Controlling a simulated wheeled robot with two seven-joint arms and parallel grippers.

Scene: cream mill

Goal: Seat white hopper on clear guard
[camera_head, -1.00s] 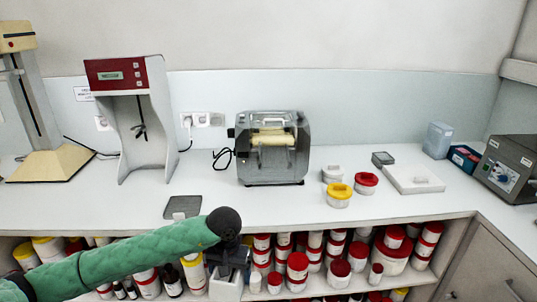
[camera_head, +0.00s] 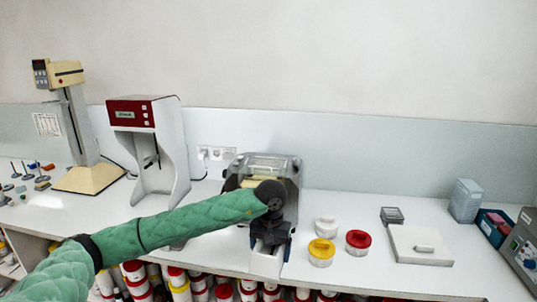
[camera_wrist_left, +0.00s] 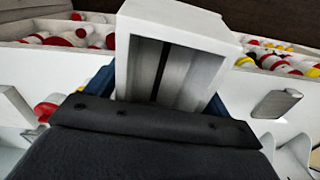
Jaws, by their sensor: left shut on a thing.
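The white hopper (camera_head: 266,262) hangs below my left gripper (camera_head: 270,238) in the head view, in front of the bench edge. The left wrist view shows the hopper (camera_wrist_left: 180,30) close up as a white box-like piece with an open, slotted inside. My left gripper (camera_wrist_left: 160,98) is shut on it. The mill's clear guard (camera_head: 272,161) stands behind on the bench, with cream rollers under it. My arm and gripper hide the mill's front lower part. The hopper is apart from the guard, nearer to me and lower in the picture. My right gripper is not in view.
A white jar (camera_head: 325,228), a yellow-lidded tub (camera_head: 321,252) and a red-lidded tub (camera_head: 358,242) stand right of the mill. A red-topped stirrer (camera_head: 146,113) stands left of it. Shelves of tubs (camera_head: 180,285) lie under the bench. Bench between the tubs and white slab is free.

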